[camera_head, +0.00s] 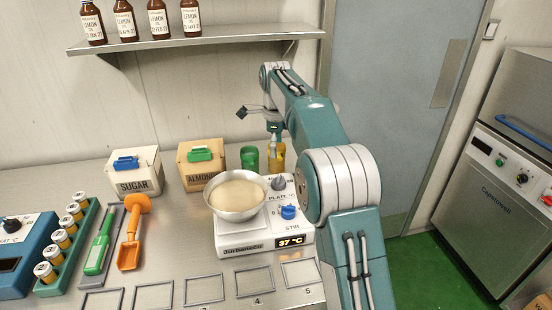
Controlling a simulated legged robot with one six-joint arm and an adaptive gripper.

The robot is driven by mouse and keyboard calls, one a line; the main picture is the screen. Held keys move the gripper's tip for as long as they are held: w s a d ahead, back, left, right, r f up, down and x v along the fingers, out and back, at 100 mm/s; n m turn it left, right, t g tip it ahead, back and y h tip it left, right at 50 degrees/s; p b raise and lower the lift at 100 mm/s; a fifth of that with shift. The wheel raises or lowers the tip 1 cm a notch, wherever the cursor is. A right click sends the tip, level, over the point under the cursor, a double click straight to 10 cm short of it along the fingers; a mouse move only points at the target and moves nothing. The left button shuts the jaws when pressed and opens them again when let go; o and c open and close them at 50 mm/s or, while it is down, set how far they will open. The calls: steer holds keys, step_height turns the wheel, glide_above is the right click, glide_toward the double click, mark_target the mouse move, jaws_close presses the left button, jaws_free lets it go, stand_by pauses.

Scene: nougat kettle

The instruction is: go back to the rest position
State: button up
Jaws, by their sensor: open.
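My gripper (257,122) is at the end of my teal and white arm, above the back of the bench. It is open, with one dark fingertip sticking out to the left. The other fingertip is hard to make out against my wrist and the bottle behind. I see nothing held in it. A metal bowl (236,213) of pale mass sits on the hot plate (240,236), whose display reads 37 °C. The bowl is below and in front of my gripper, apart from it.
A green container (249,158) and a yellow bottle (278,160) stand close below my gripper. The almond box (199,178) and sugar box (134,184) are to the left. A shelf (200,38) with several lemon bottles hangs above. An orange scoop (130,245) lies at front left.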

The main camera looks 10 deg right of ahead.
steer(key=shift+r, duration=0.15)
steer(key=s+r+n+t, duration=0.1)
steer(key=s+r+n, duration=0.4)
steer(key=s, duration=0.4)
steer(key=s+r+n+t, duration=0.25)
steer(key=s+n, duration=0.35)
steer(key=s, duration=0.4)
steer(key=s+f+n+t, duration=0.1)
steer(key=s+f+n, duration=0.2)
steer(key=s, duration=0.6)
steer(key=s+f+n+t, duration=0.1)
steer(key=s+f+n, duration=0.3)
steer(key=s+n, duration=0.4)
steer(key=s, duration=0.2)
steer(key=shift+s+d+f, duration=0.3)
